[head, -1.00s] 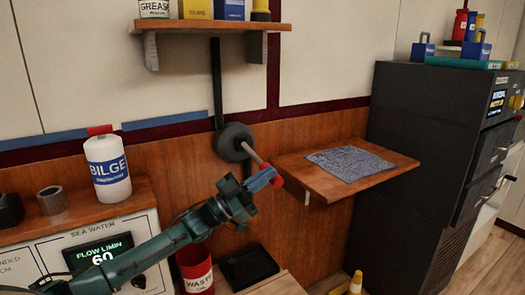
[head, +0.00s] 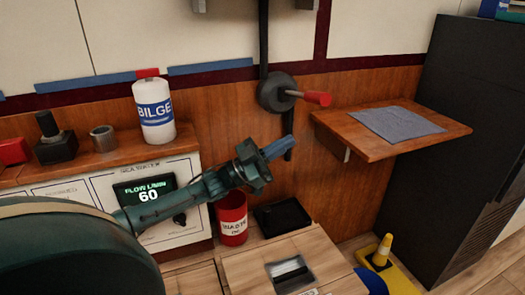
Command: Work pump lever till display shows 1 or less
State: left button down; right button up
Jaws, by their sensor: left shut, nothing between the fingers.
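The pump lever (head: 311,97) is a short metal rod with a red grip, sticking out to the right from a round dark hub (head: 275,92) on the wall. The display (head: 145,190) on the white panel at the left reads "FLOW L/MIN 60". My left gripper (head: 280,147) is shut and empty, with blue fingers. It shows below the lever, apart from the red grip. My right gripper is not in view.
A white BILGE bottle (head: 154,112) stands on the wooden ledge above the panel. A wooden shelf with a grey cloth (head: 398,124) is right of the lever.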

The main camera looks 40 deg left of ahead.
pick_arm(q)
jog(key=v, duration=0.6)
jog(key=shift+s+a, duration=0.2)
jog(key=shift+s, duration=0.15)
dwell(0.5)
